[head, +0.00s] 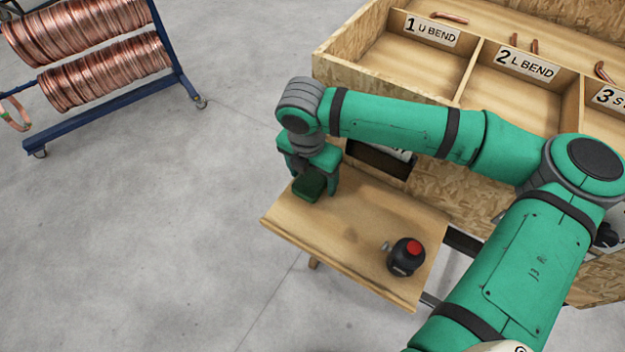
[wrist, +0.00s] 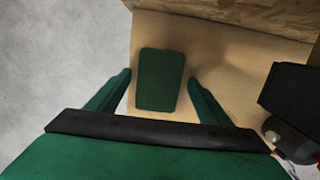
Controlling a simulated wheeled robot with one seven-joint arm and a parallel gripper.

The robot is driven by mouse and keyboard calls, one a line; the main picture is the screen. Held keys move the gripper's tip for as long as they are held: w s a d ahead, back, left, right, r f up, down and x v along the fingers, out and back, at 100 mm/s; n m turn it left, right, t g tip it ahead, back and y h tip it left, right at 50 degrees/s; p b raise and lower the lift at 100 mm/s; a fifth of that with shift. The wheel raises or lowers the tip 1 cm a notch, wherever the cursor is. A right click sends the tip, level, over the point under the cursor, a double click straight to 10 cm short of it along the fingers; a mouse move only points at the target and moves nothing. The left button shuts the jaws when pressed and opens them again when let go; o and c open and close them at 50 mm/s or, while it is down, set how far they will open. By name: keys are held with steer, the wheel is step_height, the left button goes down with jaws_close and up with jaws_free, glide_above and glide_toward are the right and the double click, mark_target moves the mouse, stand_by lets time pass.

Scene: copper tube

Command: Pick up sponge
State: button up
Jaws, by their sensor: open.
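The sponge (head: 308,187) is a dark green block on the small wooden shelf table (head: 350,245), near its left end. In the wrist view the sponge (wrist: 161,79) lies between and slightly beyond my gripper's two fingers. My gripper (head: 318,181) points down over the sponge, with its fingers on either side of it. In the wrist view my gripper (wrist: 160,88) is open, with a gap between each finger and the sponge. I cannot tell how far above the table the fingertips are.
A wooden bin with labelled compartments (head: 415,67) rises behind the table. A blue rack with copper coils (head: 100,70) stands at the far left. The table's front middle is clear.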

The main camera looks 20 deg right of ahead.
steer(key=c, duration=1.2)
steer(key=shift+w+r, duration=0.1)
